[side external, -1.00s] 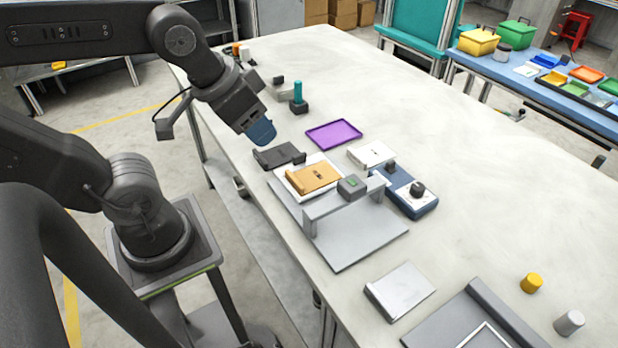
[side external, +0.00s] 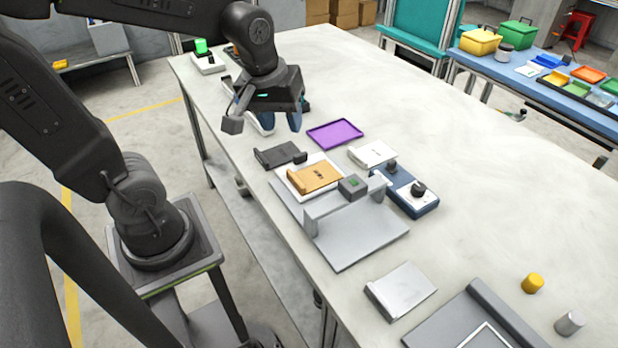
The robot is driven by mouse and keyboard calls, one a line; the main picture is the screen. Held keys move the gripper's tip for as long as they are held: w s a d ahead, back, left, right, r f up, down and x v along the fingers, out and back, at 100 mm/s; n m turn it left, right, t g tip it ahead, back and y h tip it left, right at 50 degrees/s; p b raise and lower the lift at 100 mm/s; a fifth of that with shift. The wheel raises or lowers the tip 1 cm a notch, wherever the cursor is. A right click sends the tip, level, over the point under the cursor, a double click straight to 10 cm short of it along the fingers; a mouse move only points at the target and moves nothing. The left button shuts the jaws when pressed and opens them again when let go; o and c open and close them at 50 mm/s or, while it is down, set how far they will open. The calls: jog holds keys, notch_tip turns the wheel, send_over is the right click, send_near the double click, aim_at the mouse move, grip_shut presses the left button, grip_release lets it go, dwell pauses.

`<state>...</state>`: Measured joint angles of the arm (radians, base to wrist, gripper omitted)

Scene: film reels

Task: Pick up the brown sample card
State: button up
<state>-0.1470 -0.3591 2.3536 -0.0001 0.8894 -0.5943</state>
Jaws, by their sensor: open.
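The brown sample card (side external: 315,177) is an orange-brown flat plate with a small dark mark and a raised edge. It lies on a white panel (side external: 293,185) on the grey stand (side external: 345,238), beside the raised bridge with its grey block (side external: 353,186). My gripper (side external: 281,125) is open, with its dark blue fingers pointing down. It hangs over the table behind the card, above and to the left of the purple tray, and is apart from the card. I see nothing between the fingers.
A black holder (side external: 278,154) sits just behind the card. A purple tray (side external: 335,134), a white block (side external: 372,154) and a blue box with a black knob (side external: 411,196) stand nearby. A silver plate (side external: 401,291) lies in front. The table's right side is mostly clear.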

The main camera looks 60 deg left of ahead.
jog(key=w+a+f+n+g, duration=0.3)
jog(key=w+a+f+n, duration=0.3)
jog(key=n, duration=0.3)
send_over(295, 177)
jog(key=shift+n, duration=0.3)
jog(key=f, duration=1)
jog(key=shift+s+d+f, duration=0.1)
jog(key=shift+s+d, duration=0.05)
jog(key=shift+s, duration=0.15)
jog(key=shift+w+a+f, duration=0.1)
jog(key=shift+w+f, duration=0.05)
jog(key=shift+f, duration=1.15)
jog(key=shift+w+a+f, duration=0.1)
jog(key=shift+w+f, duration=0.05)
jog(key=shift+f, duration=1.1)
jog(key=shift+c, duration=0.3)
grip_shut()
